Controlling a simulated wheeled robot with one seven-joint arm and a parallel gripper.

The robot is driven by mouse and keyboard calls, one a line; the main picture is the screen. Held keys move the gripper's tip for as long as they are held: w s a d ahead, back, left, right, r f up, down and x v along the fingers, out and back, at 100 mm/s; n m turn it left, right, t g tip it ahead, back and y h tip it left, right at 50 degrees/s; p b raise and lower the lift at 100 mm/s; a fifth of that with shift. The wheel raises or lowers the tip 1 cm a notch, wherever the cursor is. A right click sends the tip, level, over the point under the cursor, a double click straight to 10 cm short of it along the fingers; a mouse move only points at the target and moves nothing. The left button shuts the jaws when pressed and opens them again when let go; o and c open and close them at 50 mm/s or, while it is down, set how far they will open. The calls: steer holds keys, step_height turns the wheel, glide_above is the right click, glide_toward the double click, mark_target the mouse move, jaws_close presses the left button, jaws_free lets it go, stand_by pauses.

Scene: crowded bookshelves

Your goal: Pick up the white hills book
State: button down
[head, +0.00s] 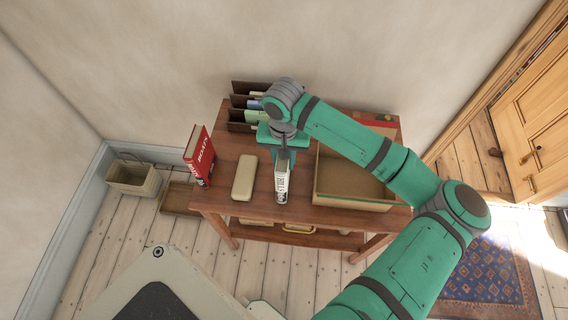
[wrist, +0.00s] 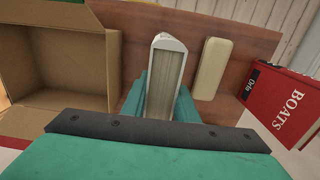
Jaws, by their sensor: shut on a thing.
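The white hills book (head: 282,183) stands upright at the front middle of the wooden table, with its pale spine facing front in the head view. In the wrist view the white book (wrist: 165,75) shows its cover edges and page block from above. My gripper (head: 283,155) is above and behind it, pointing down. In the wrist view my gripper's teal fingers (wrist: 163,97) are on both sides of the book, shut on it. The fingertips are partly hidden by the book and the gripper body. I cannot tell whether the book touches the table.
A cream case (head: 244,177) lies left of the book, and a red BOATS book (head: 200,156) stands at the table's left edge. An open cardboard box (head: 350,202) is close on the right. A dark organizer (head: 245,120) with books stands behind. The wooden table (head: 222,200) has little free room.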

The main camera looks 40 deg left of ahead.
mark_target(282, 170)
steer(key=s+d+r, duration=0.1)
steer(key=r, duration=0.2)
steer(key=s+d+r, duration=0.1)
steer(key=s+r, duration=0.1)
steer(key=r, duration=0.1)
steer(key=s+d+r, duration=0.1)
steer(key=r, duration=0.2)
steer(key=shift+s, duration=0.2)
steer(key=s+d+r, duration=0.3)
steer(key=s+d, duration=0.2)
steer(key=s, duration=0.2)
steer(key=shift+r, duration=0.3)
steer(key=shift+d, duration=0.1)
